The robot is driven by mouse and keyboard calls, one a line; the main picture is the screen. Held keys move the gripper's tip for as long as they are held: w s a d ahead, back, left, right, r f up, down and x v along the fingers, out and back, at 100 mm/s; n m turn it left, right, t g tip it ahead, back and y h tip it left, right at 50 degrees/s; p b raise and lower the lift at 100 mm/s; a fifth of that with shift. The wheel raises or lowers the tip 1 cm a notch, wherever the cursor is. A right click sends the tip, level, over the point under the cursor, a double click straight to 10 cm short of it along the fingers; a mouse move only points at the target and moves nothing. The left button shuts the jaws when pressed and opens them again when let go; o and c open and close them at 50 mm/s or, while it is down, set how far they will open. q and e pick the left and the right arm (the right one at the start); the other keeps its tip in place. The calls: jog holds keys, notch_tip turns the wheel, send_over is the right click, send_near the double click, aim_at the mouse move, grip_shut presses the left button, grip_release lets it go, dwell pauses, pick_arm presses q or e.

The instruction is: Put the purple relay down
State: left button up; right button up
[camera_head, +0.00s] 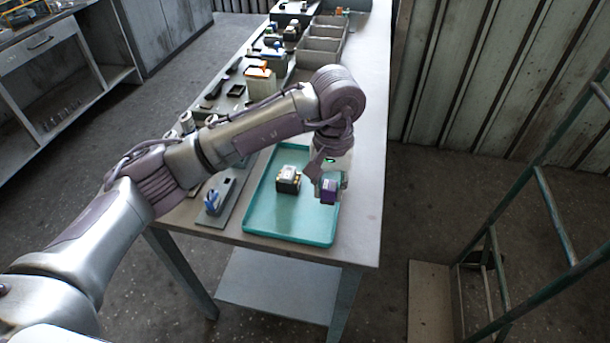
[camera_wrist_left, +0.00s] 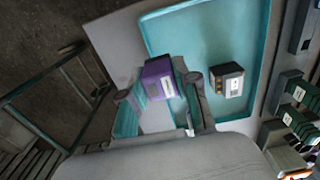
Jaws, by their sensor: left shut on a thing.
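The purple relay (camera_head: 329,191) is held by my left gripper (camera_head: 326,183) over the right part of the teal tray (camera_head: 288,229). In the left wrist view the purple relay (camera_wrist_left: 160,79) sits between the two fingers of my left gripper (camera_wrist_left: 160,92), which is shut on it. The tray's rim (camera_wrist_left: 143,30) shows beyond it. Whether the relay's underside touches the tray cannot be told. A dark relay with a pale top (camera_head: 288,179) stands in the tray to the left of the purple one, and it also shows in the left wrist view (camera_wrist_left: 227,79). My right gripper is not in view.
The tray lies near the front end of a long table (camera_head: 366,215). Grey bins (camera_head: 320,45) and several parts stand farther back. A green metal frame (camera_head: 548,205) stands on the right.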

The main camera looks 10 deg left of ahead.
pick_arm(q)
jog(key=shift+w+a+r+p, duration=0.25)
jog(key=shift+w+r+p, duration=0.1)
jog(key=shift+w, duration=0.15)
jog(key=a+f+p, duration=0.1)
jog(key=a+f, duration=0.1)
jog(key=a, duration=0.1)
jog(key=a+f+p, duration=0.1)
jog(key=a+f, duration=0.1)
jog(key=a, duration=0.1)
jog(key=a+f+p, duration=0.1)
jog(key=a+p, duration=0.1)
jog(key=a, duration=0.2)
jog(key=shift+s+f, duration=0.1)
jog(key=shift+f, duration=0.3)
jog(key=shift+a+f, duration=0.2)
jog(key=shift+a, duration=0.15)
jog(key=shift+f, duration=0.25)
notch_tip(320, 180, down, 3)
jog(key=shift+f+p, duration=0.15)
jog(key=shift+p, duration=0.8)
jog(key=shift+f, duration=0.2)
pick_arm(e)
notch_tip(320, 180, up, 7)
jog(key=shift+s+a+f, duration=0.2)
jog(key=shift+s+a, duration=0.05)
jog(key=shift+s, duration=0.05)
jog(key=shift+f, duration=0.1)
